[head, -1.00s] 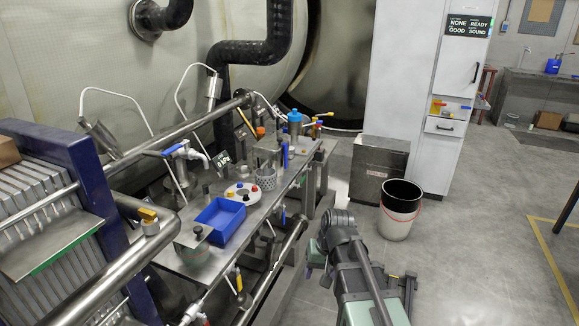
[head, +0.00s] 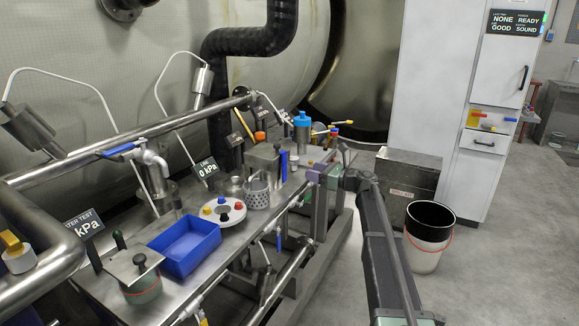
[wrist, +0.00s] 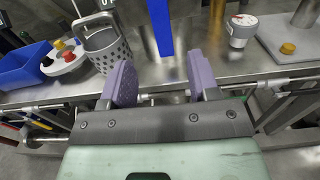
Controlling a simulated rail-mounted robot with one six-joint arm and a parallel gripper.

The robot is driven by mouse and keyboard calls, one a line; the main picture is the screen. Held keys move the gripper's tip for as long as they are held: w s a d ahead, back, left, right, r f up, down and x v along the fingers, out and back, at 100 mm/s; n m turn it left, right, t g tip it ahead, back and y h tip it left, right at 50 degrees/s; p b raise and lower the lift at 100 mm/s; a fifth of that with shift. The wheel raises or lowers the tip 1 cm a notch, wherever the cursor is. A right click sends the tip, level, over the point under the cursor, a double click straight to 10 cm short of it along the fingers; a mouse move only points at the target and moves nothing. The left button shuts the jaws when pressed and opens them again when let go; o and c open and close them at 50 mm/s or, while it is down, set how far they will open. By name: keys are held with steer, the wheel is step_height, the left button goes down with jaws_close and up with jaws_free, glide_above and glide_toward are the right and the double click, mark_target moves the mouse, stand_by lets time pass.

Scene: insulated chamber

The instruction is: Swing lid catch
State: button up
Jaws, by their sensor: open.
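A blue upright bar (head: 284,165), which looks like the lid catch, stands on the front of a steel lidded box (head: 262,158) on the bench. The bar also shows in the wrist view (wrist: 160,25), centred beyond my fingers, with its upper part cut off. My gripper (wrist: 162,82) is open and empty, its two purple fingers apart at the bench's front edge. They stop short of the bar and do not touch it. In the head view my gripper (head: 321,177) is at the bench edge, right of the bar; its fingertips are hard to make out there.
A perforated steel basket (wrist: 108,50) stands left of the bar, beside a white disc with coloured knobs (head: 222,211). A blue tray (head: 185,246) lies further left. A pipe runs along the bench front. A bucket (head: 428,236) stands on the floor.

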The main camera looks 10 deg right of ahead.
mark_target(285, 164)
steer(key=x, duration=1)
steer(key=shift+w, duration=0.15)
jaws_close()
